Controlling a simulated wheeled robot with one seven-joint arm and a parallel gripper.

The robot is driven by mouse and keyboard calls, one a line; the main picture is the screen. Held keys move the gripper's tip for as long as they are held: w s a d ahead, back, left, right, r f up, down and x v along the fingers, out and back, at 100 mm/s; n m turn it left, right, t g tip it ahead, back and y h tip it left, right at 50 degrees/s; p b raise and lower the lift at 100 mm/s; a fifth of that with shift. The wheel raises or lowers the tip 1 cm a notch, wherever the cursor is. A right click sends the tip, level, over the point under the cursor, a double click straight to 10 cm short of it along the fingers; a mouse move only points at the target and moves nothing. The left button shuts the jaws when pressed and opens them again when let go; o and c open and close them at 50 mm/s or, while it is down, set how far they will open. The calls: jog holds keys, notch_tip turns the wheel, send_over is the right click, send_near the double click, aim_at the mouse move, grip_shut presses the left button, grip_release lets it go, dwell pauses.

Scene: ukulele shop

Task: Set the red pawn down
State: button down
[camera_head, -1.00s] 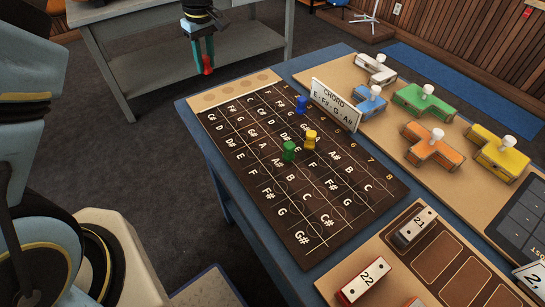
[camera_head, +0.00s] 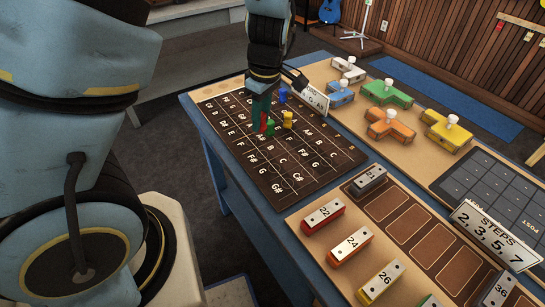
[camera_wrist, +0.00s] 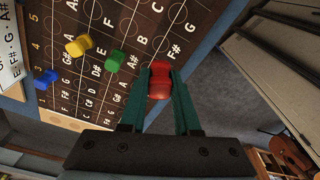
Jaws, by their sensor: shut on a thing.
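My gripper (camera_wrist: 160,92) is shut on the red pawn (camera_wrist: 159,80), which sits between its two green fingertips in the wrist view. In the head view the red pawn (camera_head: 263,123) shows low at the fingertips, over the dark fretboard board (camera_head: 310,178). I cannot tell whether its base touches the board. A green pawn (camera_head: 270,126) stands close to the right of it, a yellow pawn (camera_head: 288,120) further right, and a blue pawn (camera_head: 283,95) behind, partly near my gripper. In the wrist view the green pawn (camera_wrist: 115,61) is apart from my fingers.
A chord sign (camera_head: 315,99) stands at the board's far right edge, partly behind my wrist. Coloured blocks with white knobs (camera_head: 388,122) lie beyond it. Numbered bars (camera_head: 323,216) and a steps sign (camera_head: 495,234) are at the front right. The near part of the board is clear.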

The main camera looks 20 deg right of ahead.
aim_at(265, 116)
notch_tip(265, 116, down, 9)
jog(key=shift+f+p, duration=0.1)
jog(key=shift+p, duration=0.45)
jog(key=c, duration=0.6)
grip_release()
jog(key=shift+f, duration=0.1)
jog(key=shift+c, duration=0.2)
jog(key=r, duration=0.4)
jog(key=r+b, duration=0.1)
jog(key=r, duration=0.3)
jog(key=s+r, duration=0.1)
jog(key=r, duration=0.3)
jog(key=shift+s+d+r, duration=0.1)
jog(key=shift+d+r, duration=0.05)
jog(key=shift+d, duration=0.25)
jog(key=w+a+r+m, duration=0.1)
jog(key=a+r+m, duration=0.2)
jog(key=a, duration=1)
jog(key=w+a+r+m+h, duration=0.1)
jog(key=a+r+m, duration=0.2)
jog(key=a, duration=1)
jog(key=shift+w+m, duration=0.2)
jog(key=shift+m, duration=0.8)
